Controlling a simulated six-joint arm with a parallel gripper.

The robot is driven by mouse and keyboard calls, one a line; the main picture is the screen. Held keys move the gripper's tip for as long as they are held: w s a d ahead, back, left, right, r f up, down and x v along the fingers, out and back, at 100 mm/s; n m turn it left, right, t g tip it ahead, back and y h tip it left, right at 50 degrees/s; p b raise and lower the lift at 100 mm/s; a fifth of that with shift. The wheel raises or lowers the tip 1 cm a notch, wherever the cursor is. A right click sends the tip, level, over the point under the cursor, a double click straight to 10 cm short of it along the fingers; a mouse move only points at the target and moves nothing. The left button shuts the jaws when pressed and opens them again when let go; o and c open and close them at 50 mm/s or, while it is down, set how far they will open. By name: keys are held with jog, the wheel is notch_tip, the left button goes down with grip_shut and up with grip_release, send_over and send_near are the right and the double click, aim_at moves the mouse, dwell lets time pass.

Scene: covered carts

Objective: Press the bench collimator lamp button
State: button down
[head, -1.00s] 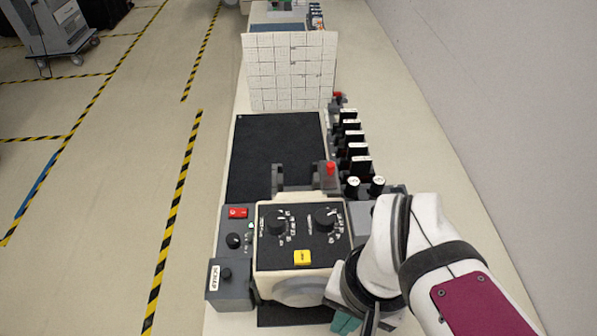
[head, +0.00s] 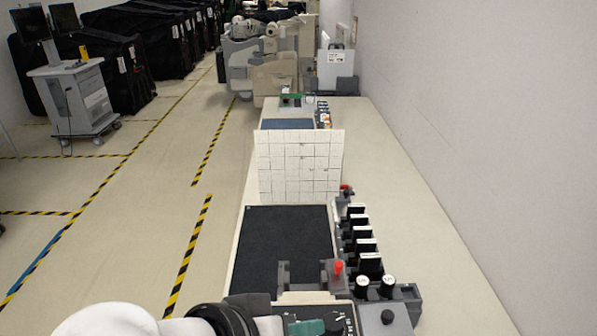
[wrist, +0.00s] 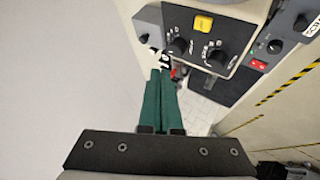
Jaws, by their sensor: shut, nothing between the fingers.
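The collimator's dark panel (wrist: 232,38) shows in the wrist view, with a square yellow button (wrist: 203,24) and two dials, one (wrist: 178,46) near my fingers. I take the yellow button for the lamp button. In the head view only the panel's far edge and one dial (head: 338,322) show at the bottom; the button is not visible there. My gripper (wrist: 160,71) has green fingers held together and empty. Its tips appear below and left of the button in the wrist view, apart from it. The fingers also show at the head view's bottom edge (head: 303,327).
A grey box with a red switch (wrist: 260,65) adjoins the panel. A red-topped post (head: 338,268) and a row of black holders (head: 363,245) stand beyond and right. A dark mat (head: 285,240) and upright white grid board (head: 300,165) lie farther along the bench. A wall runs along the right.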

jog(key=shift+f, duration=4.35)
jog(key=shift+f, duration=0.1)
jog(key=shift+f, duration=0.3)
jog(key=shift+f, duration=0.4)
jog(key=shift+r, duration=0.85)
jog(key=shift+r, duration=2.5)
